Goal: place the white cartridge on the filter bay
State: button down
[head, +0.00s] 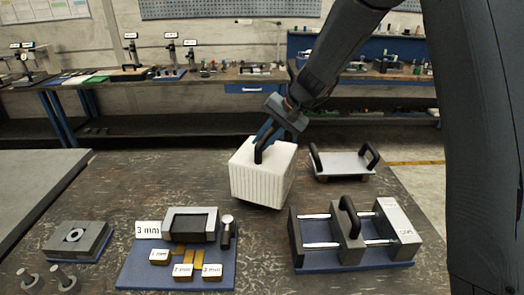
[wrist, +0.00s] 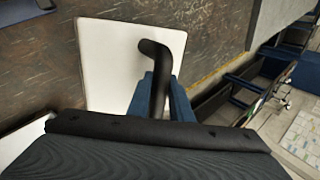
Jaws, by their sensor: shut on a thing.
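The white cartridge (head: 262,178) is a ribbed white block with a black handle on top, near the middle of the table in the head view. My gripper (head: 268,133) is shut on that handle from above. The cartridge looks slightly tilted, and I cannot tell whether its underside touches the table. In the wrist view the cartridge's white top (wrist: 102,60) and dark handle show, with the blue fingers of my gripper (wrist: 155,95) at the handle. No fixture carries a readable filter bay label, so I cannot tell which one is the bay.
A tray with two black handles (head: 340,164) lies right of the cartridge. A blue-based rail fixture (head: 345,258) stands front right. A blue board (head: 137,268) with a grey frame and labelled blocks is front left, beside a grey holed block (head: 62,243). The table's back left is clear.

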aim_at(265, 162)
jog(key=shift+f+p, duration=0.45)
jog(key=shift+f, duration=1.3)
jog(key=c, duration=2)
grip_release()
jog(key=shift+f, duration=0.2)
jog(key=o, duration=0.4)
